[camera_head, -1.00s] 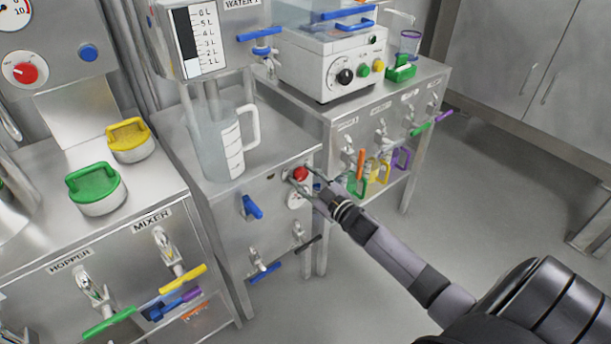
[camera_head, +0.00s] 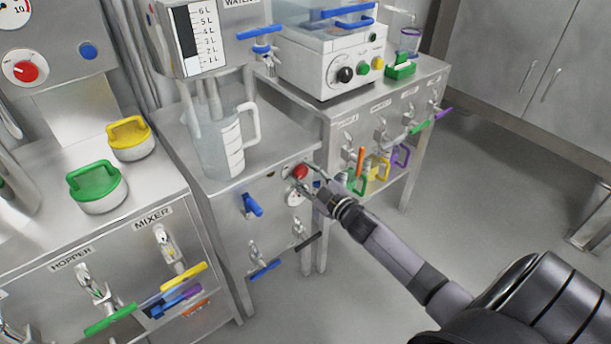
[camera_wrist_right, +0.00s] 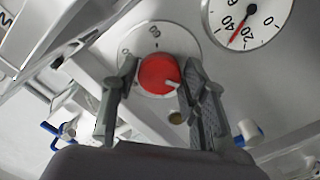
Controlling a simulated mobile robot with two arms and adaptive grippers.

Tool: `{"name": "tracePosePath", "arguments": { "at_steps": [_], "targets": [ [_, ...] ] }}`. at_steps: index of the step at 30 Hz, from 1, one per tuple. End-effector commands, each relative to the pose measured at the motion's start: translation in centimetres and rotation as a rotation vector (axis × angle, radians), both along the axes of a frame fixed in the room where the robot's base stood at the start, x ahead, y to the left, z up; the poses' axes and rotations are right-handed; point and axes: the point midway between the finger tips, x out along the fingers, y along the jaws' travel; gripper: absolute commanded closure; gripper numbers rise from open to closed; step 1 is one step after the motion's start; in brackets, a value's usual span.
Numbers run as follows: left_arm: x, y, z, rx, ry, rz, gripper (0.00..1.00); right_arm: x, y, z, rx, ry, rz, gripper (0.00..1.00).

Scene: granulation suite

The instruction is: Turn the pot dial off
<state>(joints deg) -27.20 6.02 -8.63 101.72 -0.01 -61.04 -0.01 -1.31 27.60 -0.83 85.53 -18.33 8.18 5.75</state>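The pot dial is a red knob (camera_head: 299,172) on a round white plate, on the front of the middle steel cabinet below the clear jug (camera_head: 222,142). In the right wrist view the red knob (camera_wrist_right: 159,74) shows a short white pointer aimed to the lower right. My right gripper (camera_head: 310,180) is at the dial. In the wrist view its fingers (camera_wrist_right: 157,85) stand apart on either side of the knob; the right finger is close to it, and I cannot tell whether it touches. My left gripper is not in view.
A white gauge with a red needle (camera_wrist_right: 260,15) sits beside the dial. A blue valve handle (camera_head: 252,205) is left of it on the same cabinet front. Coloured-handled taps line the cabinets on both sides.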

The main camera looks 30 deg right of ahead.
Motion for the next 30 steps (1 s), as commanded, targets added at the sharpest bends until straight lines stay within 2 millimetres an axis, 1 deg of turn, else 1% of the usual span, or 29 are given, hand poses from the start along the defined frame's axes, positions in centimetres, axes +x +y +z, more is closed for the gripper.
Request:
{"name": "tracePosePath", "arguments": {
  "at_steps": [1, 6, 14, 17, 20, 23, 30],
  "targets": [
    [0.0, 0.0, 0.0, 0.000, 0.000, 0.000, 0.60, 0.0, 0.0, 0.0, 0.000, 0.000, 0.000, 0.54],
    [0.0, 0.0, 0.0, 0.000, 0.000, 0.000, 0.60, 0.0, 0.0, 0.0, 0.001, 0.000, 0.000, 0.44],
    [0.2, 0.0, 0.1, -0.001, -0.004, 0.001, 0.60, 0.0, 0.0, 0.0, 0.002, 0.001, -0.001, 0.44],
    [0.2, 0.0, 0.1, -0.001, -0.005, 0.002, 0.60, -0.4, -0.1, -0.1, 0.002, 0.002, -0.001, 0.44],
    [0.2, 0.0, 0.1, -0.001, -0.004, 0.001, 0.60, -1.5, -0.1, -0.2, 0.002, 0.003, -0.001, 0.44],
    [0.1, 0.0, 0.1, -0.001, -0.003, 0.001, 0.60, -3.2, -0.3, -0.2, 0.002, 0.004, -0.001, 0.44],
    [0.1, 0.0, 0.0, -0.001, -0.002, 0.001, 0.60, -8.0, -0.6, -0.2, 0.003, 0.003, 0.000, 0.44]
  ]
}}
